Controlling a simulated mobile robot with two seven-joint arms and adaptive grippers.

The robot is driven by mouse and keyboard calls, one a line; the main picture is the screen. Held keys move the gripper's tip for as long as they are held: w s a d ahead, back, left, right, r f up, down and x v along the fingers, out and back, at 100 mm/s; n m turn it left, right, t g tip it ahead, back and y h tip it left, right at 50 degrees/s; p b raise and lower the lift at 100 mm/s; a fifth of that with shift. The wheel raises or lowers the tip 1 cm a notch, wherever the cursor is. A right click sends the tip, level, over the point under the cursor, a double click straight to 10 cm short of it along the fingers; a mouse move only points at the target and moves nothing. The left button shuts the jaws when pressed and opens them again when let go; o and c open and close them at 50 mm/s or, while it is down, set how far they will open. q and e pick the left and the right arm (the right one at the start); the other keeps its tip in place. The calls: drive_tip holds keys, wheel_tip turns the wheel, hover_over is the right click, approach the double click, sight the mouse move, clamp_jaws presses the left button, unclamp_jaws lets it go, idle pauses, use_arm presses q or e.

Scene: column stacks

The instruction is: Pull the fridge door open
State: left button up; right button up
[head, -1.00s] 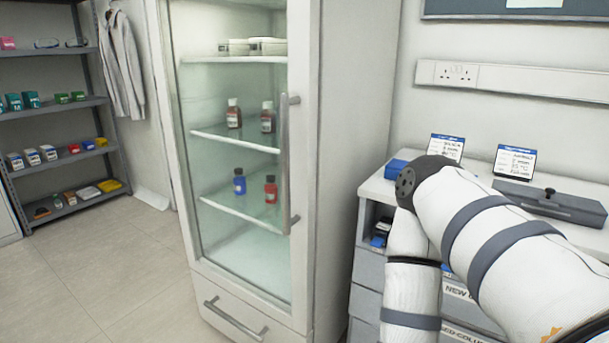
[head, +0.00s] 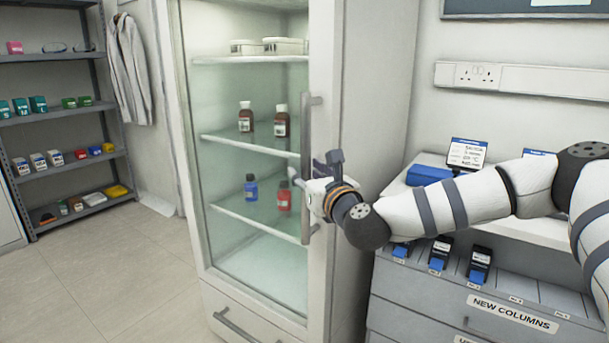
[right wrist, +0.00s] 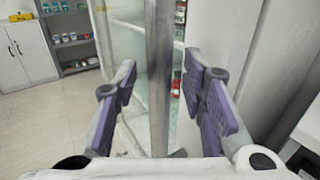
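The fridge (head: 340,60) stands in the middle of the head view, and its glass door (head: 235,175) looks shut. A vertical grey bar handle (head: 307,118) runs along the right side of the door. My right gripper (head: 308,178) is at the lower half of this handle. In the right wrist view, the handle (right wrist: 158,40) runs upright between the spread fingers of the right gripper (right wrist: 160,85), with a gap on both sides. The right gripper is open. My left gripper is not in view.
Bottles (head: 281,120) and white boxes (head: 283,45) stand on shelves inside the fridge. A drawer handle (head: 235,328) sits below the door. A drawer counter (head: 480,290) stands to the right. The floor (head: 110,270) at left is clear, with a shelf rack (head: 65,170) behind.

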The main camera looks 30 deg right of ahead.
drive_tip(key=shift+w+d, duration=0.1)
drive_tip(key=shift+w, duration=0.5)
clamp_jaws()
